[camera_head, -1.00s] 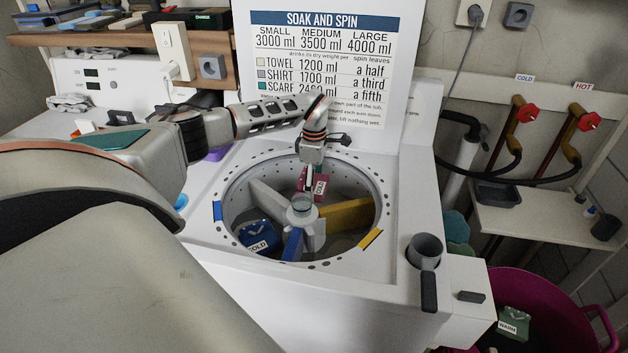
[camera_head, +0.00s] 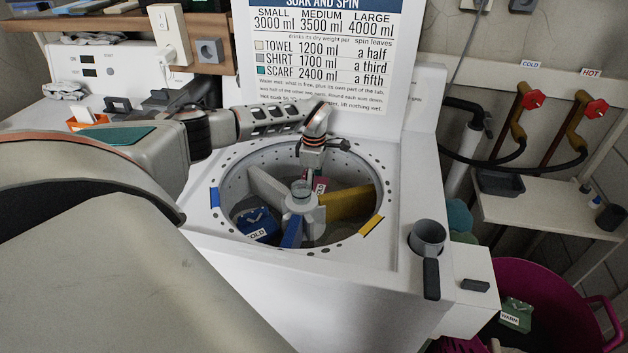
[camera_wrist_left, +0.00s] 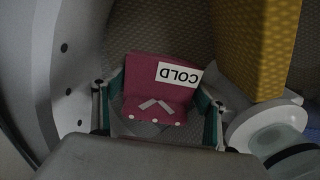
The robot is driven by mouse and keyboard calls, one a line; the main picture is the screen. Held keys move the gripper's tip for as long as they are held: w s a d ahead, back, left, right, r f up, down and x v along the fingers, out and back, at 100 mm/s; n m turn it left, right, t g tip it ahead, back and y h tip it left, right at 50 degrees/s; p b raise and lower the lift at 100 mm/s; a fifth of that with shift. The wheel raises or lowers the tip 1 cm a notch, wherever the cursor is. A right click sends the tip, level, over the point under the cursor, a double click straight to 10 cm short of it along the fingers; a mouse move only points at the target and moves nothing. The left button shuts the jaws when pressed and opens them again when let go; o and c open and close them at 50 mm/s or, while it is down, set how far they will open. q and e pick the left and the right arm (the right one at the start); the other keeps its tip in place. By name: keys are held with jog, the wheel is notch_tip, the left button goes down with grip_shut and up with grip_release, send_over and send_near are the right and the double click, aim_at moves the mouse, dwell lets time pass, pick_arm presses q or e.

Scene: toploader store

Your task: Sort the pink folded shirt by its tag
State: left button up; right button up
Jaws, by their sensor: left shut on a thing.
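The pink folded shirt (camera_wrist_left: 150,112) has a white COLD tag on it. In the left wrist view it sits between the fingers of my left gripper (camera_wrist_left: 158,105), which is shut on it. In the head view my left gripper (camera_head: 312,168) reaches down into the round drum (camera_head: 235,165) of the white toploader. The shirt (camera_head: 321,184) is low in the back compartment, between the white divider (camera_head: 268,188) and the yellow divider (camera_head: 348,203), partly hidden by the hub. I cannot tell whether it touches the drum floor. My right gripper is not in view.
A blue folded item (camera_head: 256,226) tagged COLD lies in the left compartment, beside the blue divider (camera_head: 292,233). The central hub (camera_head: 302,200) stands close to the shirt. A magenta tub (camera_head: 560,290) at lower right holds a green item (camera_head: 516,314) tagged WARM. A sign panel (camera_head: 330,60) rises behind the drum.

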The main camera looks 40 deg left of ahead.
pick_arm(q)
jog(key=shift+f, duration=0.3)
dwell(0.5)
jog(key=o, duration=1.3)
jog(key=shift+o, duration=1.4)
jog(key=shift+r, duration=4.2)
